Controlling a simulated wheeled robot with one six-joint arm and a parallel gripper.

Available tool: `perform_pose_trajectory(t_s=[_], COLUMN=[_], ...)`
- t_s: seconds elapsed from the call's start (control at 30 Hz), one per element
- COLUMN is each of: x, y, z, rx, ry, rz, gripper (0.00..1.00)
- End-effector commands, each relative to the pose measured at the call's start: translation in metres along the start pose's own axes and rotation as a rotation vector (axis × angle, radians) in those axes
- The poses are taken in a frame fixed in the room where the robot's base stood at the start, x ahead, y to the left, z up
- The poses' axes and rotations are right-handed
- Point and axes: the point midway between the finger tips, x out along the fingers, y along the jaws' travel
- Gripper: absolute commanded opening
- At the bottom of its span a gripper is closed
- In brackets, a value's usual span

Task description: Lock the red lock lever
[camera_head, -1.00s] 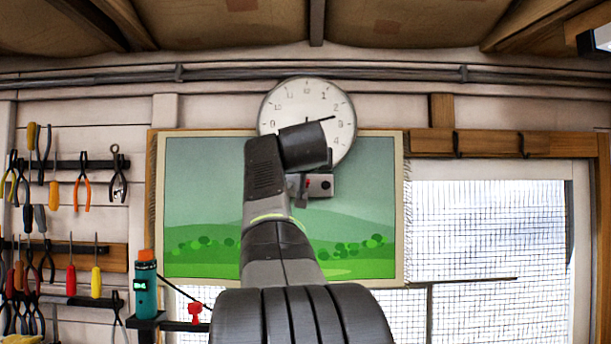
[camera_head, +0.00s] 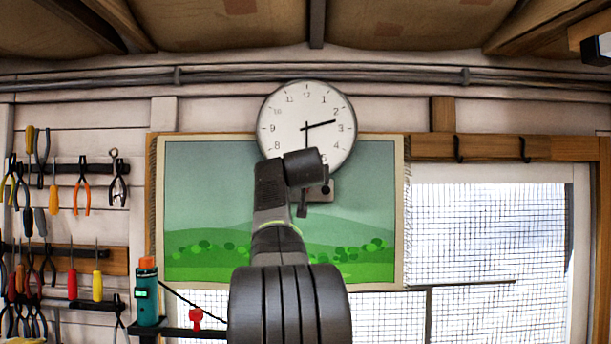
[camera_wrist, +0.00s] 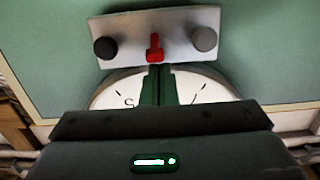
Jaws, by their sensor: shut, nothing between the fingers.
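The red lock lever (camera_wrist: 155,48) is a small red tab at the middle of a light metal plate (camera_wrist: 127,30) in the wrist view. It stands roughly upright in that picture, between a black knob (camera_wrist: 105,48) and a grey knob (camera_wrist: 204,39). My gripper (camera_wrist: 160,72) is shut and empty, its dark green fingers together. The fingertips lie just below the lever in the picture; I cannot tell whether they touch it. In the head view, the plate (camera_head: 322,192) shows beside my arm, and the lever is hidden.
A round wall clock (camera_head: 290,115) and a green landscape picture (camera_head: 205,200) are behind my arm. A small red part (camera_head: 195,319) sits on a dark shelf next to a teal canister (camera_head: 147,295). Hand tools hang at left; a mesh window (camera_head: 485,235) is at right.

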Motion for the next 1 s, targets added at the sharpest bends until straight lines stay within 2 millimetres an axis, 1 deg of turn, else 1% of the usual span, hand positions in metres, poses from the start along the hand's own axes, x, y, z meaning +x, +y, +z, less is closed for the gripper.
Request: perform_pose_trajectory(t_s=[0.4,0.6,1.0], x=[0.0006,-0.0003,-0.0018], y=[0.0,0.0,0.0], z=[0.0014,0.0059,0.0064], rx=[0.0,0.001,0.0], ry=[0.004,0.037,0.084], rz=[0.0,0.0,0.0], gripper=[0.0,0.0,0.0])
